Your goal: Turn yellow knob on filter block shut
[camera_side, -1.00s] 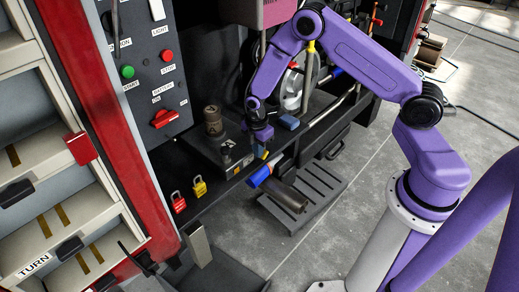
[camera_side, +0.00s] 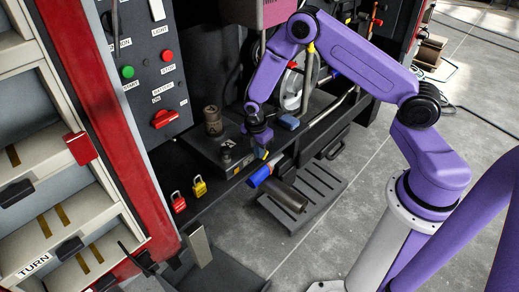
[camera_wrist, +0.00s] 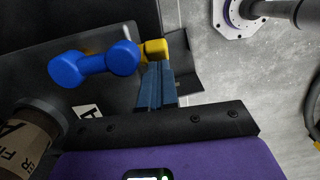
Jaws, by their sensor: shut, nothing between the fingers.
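The filter block is a dark box (camera_side: 222,160) on the black ledge, with a brown labelled canister (camera_side: 213,121) on it. The canister also shows at the lower left of the wrist view (camera_wrist: 28,138). The yellow knob (camera_wrist: 153,50) sits just beyond my fingertips in the wrist view, at the block's edge. In the side view a small bit of yellow (camera_side: 265,155) shows beside my fingertips. My gripper (camera_wrist: 157,68) is shut and empty, its fingertips close against the knob's near side. I cannot tell whether they touch. The side view shows my gripper (camera_side: 262,150) pointing down.
A blue dumbbell-shaped handle (camera_wrist: 93,63) lies left of the knob in the wrist view. A blue-ended pipe (camera_side: 261,176) lies below my gripper. Red (camera_side: 178,202) and yellow (camera_side: 199,186) padlocks hang on the ledge front.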

